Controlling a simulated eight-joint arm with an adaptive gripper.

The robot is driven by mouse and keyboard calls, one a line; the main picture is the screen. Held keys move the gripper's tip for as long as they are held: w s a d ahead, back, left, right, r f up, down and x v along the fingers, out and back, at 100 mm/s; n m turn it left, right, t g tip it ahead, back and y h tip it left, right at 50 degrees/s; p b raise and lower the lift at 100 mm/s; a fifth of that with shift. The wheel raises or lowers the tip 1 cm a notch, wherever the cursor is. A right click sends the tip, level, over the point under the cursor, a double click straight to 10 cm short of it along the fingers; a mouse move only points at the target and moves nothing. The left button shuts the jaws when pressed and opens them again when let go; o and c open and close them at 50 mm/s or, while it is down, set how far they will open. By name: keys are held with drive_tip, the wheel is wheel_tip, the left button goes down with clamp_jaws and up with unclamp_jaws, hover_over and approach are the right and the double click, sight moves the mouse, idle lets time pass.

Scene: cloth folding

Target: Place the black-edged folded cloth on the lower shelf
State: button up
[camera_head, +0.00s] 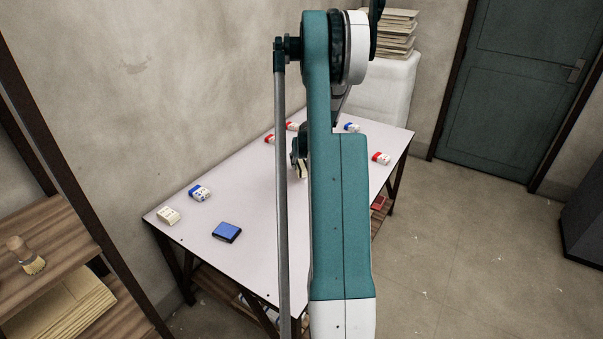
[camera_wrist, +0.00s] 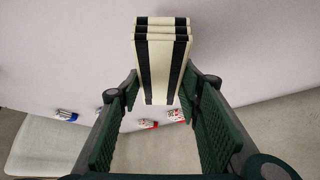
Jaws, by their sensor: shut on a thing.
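My gripper (camera_wrist: 160,98) is shut on a cream folded cloth with black bands (camera_wrist: 160,60), held between its two green pads above the table. In the head view the gripper (camera_head: 300,150) is mostly hidden behind my arm, and only a small cream part of the cloth (camera_head: 303,171) shows. A blue folded cloth with dark edges (camera_head: 227,232) lies flat on the near part of the table. A slatted lower shelf (camera_head: 212,283) shows in part beneath the table.
The pale table (camera_head: 250,262) also carries a cream bundle (camera_head: 168,215), a blue-and-white bundle (camera_head: 200,193) and a red-and-white bundle (camera_head: 381,158), among others. A red item (camera_head: 377,203) lies under the table. A wooden rack (camera_head: 40,225) with a brush (camera_head: 27,257) stands at left.

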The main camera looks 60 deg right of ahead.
drive_tip(key=shift+f, duration=0.65)
drive_tip(key=shift+f+b, duration=0.55)
drive_tip(key=shift+f, duration=1.3)
drive_tip(key=shift+f, duration=0.2)
drive_tip(key=o, duration=1)
drive_tip(key=shift+r, duration=0.2)
drive_tip(key=shift+r, duration=0.1)
drive_tip(key=shift+p+v, duration=1.25)
drive_tip(key=shift+v, duration=4.7)
